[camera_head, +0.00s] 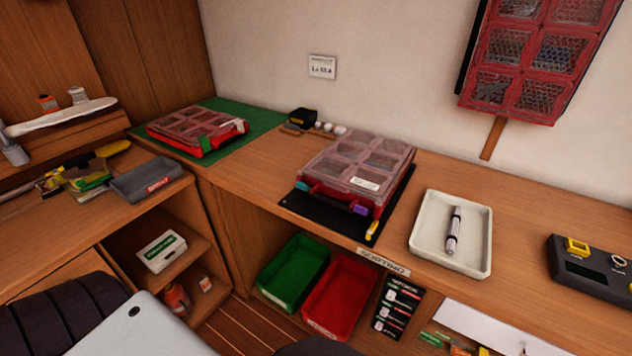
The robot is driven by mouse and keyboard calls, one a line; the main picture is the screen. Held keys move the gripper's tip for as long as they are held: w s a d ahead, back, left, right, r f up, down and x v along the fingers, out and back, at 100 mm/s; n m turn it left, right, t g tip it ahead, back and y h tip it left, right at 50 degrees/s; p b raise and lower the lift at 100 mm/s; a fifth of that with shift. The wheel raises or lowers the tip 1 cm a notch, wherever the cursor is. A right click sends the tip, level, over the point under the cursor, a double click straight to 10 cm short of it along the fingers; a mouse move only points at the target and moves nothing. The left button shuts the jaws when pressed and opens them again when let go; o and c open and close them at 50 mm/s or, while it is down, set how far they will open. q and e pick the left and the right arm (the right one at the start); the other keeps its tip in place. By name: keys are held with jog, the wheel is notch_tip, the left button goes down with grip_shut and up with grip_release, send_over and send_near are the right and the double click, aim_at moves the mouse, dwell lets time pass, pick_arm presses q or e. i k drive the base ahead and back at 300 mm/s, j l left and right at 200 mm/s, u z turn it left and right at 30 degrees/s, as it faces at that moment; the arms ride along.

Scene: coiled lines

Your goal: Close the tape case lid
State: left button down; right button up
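Two red cases with clear, gridded lids lie on the counter, and I cannot tell from their labels which is the tape case. One case (358,166) sits on a black mat (325,213) in the middle, with a white label on its lid and a purple piece at its front edge. Its lid lies over the base; I cannot tell whether it is fully shut. The other case (195,129) lies on a green mat (258,119) at the back left, and its lid looks flat. Neither of my grippers shows.
A pale tray (480,265) holding a white cylinder (453,231) stands right of the middle case. A dark device (600,284) is at far right. Green (293,271) and red (340,297) bins sit below the counter. A red-framed organizer (535,57) hangs above.

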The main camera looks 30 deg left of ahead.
aim_at(350, 172)
jog(key=k+j+u, duration=0.1)
jog(key=j+u, duration=0.55)
jog(key=j, duration=0.3)
jog(key=j+u, duration=0.35)
jog(key=j, duration=0.15)
